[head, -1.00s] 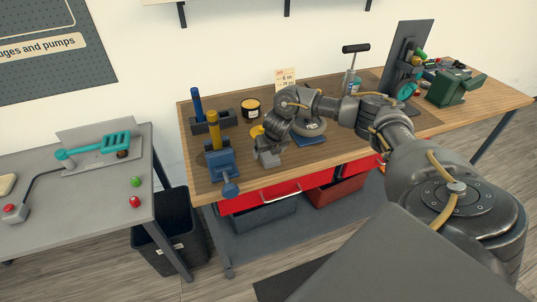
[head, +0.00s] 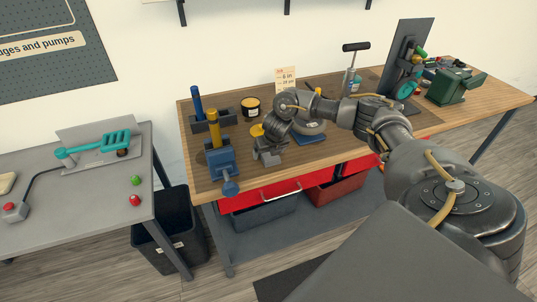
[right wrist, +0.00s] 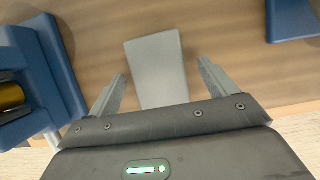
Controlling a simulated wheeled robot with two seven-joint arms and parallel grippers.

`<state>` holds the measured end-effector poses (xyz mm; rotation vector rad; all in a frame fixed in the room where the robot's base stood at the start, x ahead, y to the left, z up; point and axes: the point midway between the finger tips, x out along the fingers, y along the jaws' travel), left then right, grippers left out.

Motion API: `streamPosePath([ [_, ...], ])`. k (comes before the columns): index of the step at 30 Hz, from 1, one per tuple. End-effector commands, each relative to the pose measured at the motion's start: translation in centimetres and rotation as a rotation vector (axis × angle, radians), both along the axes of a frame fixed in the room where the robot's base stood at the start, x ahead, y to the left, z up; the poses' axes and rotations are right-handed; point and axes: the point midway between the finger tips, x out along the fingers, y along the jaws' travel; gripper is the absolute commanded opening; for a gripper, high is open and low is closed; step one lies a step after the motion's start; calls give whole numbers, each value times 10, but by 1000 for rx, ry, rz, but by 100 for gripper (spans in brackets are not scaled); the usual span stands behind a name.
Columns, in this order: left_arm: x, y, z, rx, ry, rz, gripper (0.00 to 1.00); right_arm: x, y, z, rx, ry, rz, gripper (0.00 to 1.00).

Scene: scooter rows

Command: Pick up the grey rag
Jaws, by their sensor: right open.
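The grey rag (right wrist: 155,72) shows in the right wrist view as a flat, pale grey piece on the wooden bench top. It lies between the two fingers of my right gripper (right wrist: 162,72), with a gap on each side. The fingers are apart and do not grip it. In the head view my right gripper (head: 268,154) is low over the front of the bench, beside the blue vise. The rag cannot be made out there; the gripper seems to cover it. My left gripper is not in view.
The blue vise (head: 222,165) stands just left of the right gripper, and also shows in the wrist view (right wrist: 55,70). A blue-based round thing (head: 308,131) is close on the right. A yellow-labelled tin (head: 251,107) stands behind. The bench's front edge is near.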

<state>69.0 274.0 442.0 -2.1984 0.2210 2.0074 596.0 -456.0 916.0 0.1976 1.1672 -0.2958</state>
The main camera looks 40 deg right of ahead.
Motion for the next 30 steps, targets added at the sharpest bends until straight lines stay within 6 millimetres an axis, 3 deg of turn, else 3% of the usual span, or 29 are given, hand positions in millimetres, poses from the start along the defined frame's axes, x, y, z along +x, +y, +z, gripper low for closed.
streamPosePath([
  [5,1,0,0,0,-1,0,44,0,0,0,0,0,0,83],
  [16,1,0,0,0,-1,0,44,0,0,0,0,0,0,37],
  [26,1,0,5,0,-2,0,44,0,0,6,0,-1,-1,36],
  [30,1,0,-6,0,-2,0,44,2,0,17,1,-6,1,36],
])
